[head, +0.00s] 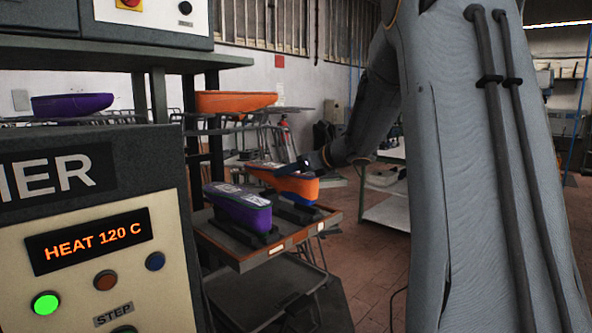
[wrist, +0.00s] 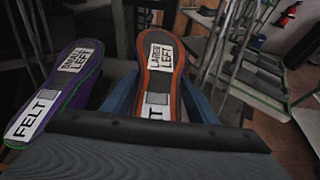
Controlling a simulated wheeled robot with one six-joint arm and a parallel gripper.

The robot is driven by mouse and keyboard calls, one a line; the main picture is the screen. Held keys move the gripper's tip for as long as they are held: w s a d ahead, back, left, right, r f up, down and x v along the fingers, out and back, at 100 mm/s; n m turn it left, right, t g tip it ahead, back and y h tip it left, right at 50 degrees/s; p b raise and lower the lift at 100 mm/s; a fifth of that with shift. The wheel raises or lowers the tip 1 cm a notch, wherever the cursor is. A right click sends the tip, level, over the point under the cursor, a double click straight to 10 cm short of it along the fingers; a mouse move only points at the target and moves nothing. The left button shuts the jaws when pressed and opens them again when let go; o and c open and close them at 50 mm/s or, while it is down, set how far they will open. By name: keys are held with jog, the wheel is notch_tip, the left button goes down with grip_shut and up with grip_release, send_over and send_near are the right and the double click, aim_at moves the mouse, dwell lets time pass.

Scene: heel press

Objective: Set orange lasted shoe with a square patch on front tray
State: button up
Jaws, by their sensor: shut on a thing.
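An orange lasted shoe (head: 299,187) is between the fingers of my gripper (head: 305,183), over the right side of the front tray (head: 240,262). In the wrist view the shoe (wrist: 148,62) shows its sole up, with a "LARGE LEFT" label, a grey square patch and a second label partly hidden. The blue fingers of my gripper (wrist: 160,100) lie along both its sides. A dark cradle (head: 297,211) is under the shoe; I cannot tell whether they touch.
A purple shoe (head: 238,205) sits on a cradle at the tray's left; it also shows in the wrist view (wrist: 75,92), labelled "SMALL LEFT" and "FELT". Another orange shoe (head: 235,102) and purple shoe (head: 72,104) are higher up. The heater panel (head: 100,240) stands at left.

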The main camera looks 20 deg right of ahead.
jog(key=shift+w+a+r, duration=0.1)
jog(key=shift+w+a, duration=0.05)
jog(key=shift+w, duration=0.2)
jog(key=shift+f+b, duration=1.4)
jog(key=shift+f+b, duration=0.65)
jog(key=shift+b, duration=0.05)
jog(key=o, duration=1.9)
jog(key=shift+f, duration=0.1)
jog(key=shift+c, duration=0.2)
jog(key=shift+f, duration=0.1)
jog(key=shift+b+v, duration=0.8)
jog(key=shift+v, duration=3.2)
